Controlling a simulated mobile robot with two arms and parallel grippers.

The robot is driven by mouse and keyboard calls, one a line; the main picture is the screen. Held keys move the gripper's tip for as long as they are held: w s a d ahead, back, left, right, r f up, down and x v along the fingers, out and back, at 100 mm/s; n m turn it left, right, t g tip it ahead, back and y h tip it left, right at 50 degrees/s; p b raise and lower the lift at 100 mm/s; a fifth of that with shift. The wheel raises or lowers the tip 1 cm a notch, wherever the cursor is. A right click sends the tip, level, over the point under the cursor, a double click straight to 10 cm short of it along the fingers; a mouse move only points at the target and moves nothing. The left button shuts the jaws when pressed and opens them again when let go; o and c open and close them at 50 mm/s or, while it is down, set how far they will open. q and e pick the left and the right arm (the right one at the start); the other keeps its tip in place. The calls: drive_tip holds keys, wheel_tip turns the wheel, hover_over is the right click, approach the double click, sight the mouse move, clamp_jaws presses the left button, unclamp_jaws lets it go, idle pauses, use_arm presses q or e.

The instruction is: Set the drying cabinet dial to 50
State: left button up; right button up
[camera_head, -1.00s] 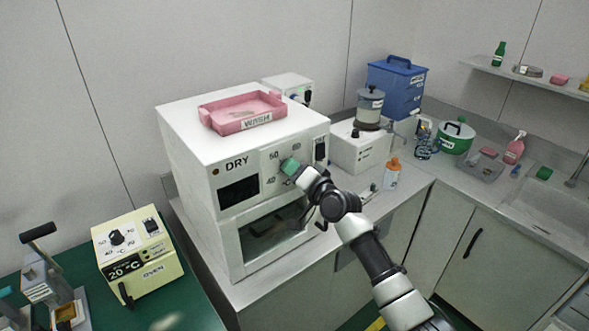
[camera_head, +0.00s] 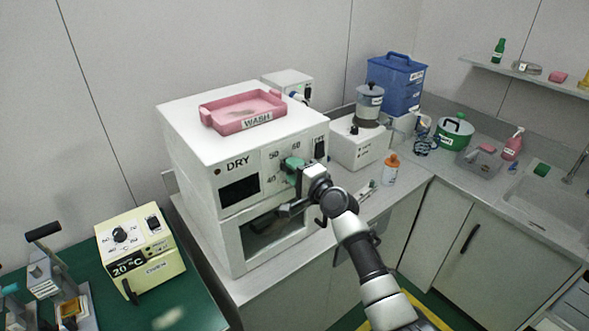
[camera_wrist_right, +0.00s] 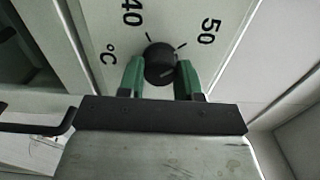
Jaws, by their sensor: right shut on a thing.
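The white drying cabinet (camera_head: 190,165), marked DRY, stands on the counter, its dark display (camera_head: 240,191) blank. Its dial (camera_wrist_right: 160,62) is a round black knob on the front panel, with 40 and 50 printed around it. My right gripper (camera_head: 293,163) is at this panel and covers the dial in the head view. In the wrist view its green fingertips (camera_wrist_right: 160,75) are shut on the dial, one on each side. Tick marks show beside the knob towards 40 and 50. I cannot tell clearly where its pointer stands. My left gripper is not in view.
A pink WASH tray (camera_head: 212,121) lies on top of the cabinet. A yellow oven (camera_head: 165,268) stands on the green table at lower left. A white box (camera_head: 360,155) and an orange-capped bottle (camera_head: 390,173) stand right of the cabinet.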

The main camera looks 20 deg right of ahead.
idle(0.4)
drive_tip(key=o, duration=0.9)
drive_tip(key=b+v, duration=0.1)
drive_tip(key=v, duration=0.9)
drive_tip(key=shift+s+d+b, duration=0.15)
drive_tip(key=shift+s+b, duration=0.2)
drive_tip(key=shift+b, duration=0.05)
